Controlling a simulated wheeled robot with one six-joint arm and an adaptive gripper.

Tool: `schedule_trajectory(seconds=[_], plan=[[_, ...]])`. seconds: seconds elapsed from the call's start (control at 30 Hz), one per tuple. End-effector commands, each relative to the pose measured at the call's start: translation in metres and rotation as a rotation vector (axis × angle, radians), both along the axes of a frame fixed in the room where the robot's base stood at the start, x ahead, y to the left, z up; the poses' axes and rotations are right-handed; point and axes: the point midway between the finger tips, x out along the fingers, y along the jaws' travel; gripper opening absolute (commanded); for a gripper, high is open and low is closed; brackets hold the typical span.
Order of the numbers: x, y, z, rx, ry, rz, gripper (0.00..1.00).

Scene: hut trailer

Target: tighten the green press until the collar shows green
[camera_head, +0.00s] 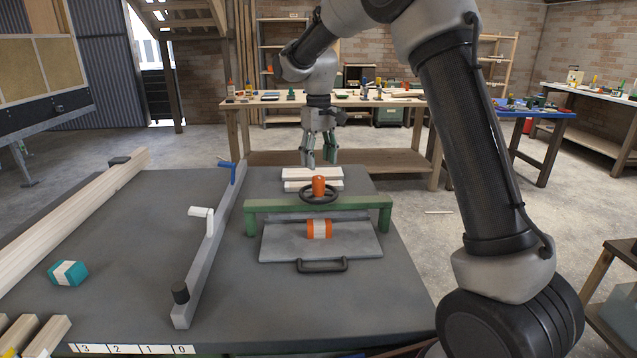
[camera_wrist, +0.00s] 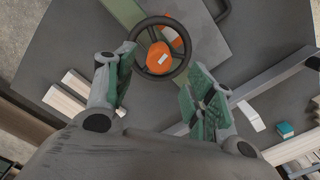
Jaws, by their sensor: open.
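The green press (camera_head: 262,205) stands on the dark table, its beam spanning a grey plate. A black handwheel (camera_head: 304,198) sits on top, with an orange collar (camera_head: 319,185) at its middle. In the wrist view the black handwheel (camera_wrist: 131,62) surrounds the orange collar (camera_wrist: 158,52), which bears a small white mark. No green shows on the collar. My gripper (camera_head: 319,162) points down, open and empty, above and behind the handwheel. In the wrist view my gripper's fingers (camera_wrist: 161,72) are spread to either side of the wheel's near rim, with the left finger close to the wheel.
Pale boards (camera_head: 312,174) lie behind the press. A grey rail (camera_head: 207,255) with a white handle (camera_head: 201,212) stands left. A teal-and-white block (camera_head: 68,273) lies farther left.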

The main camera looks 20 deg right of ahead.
Motion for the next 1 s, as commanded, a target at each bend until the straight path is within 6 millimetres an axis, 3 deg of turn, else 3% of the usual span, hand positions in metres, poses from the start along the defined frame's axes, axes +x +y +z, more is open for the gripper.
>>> schedule_trajectory(seconds=[0.1, 0.3, 0.8, 1.0], plan=[[0.002, 0.0, -0.001, 0.004, -0.008, 0.213, 0.54], [0.003, 0.001, -0.003, 0.006, -0.012, 0.389, 0.54], [0.003, 0.001, -0.071, 0.006, -0.011, 0.401, 0.54], [0.003, 0.001, -0.079, 0.006, -0.013, 0.401, 0.54]])
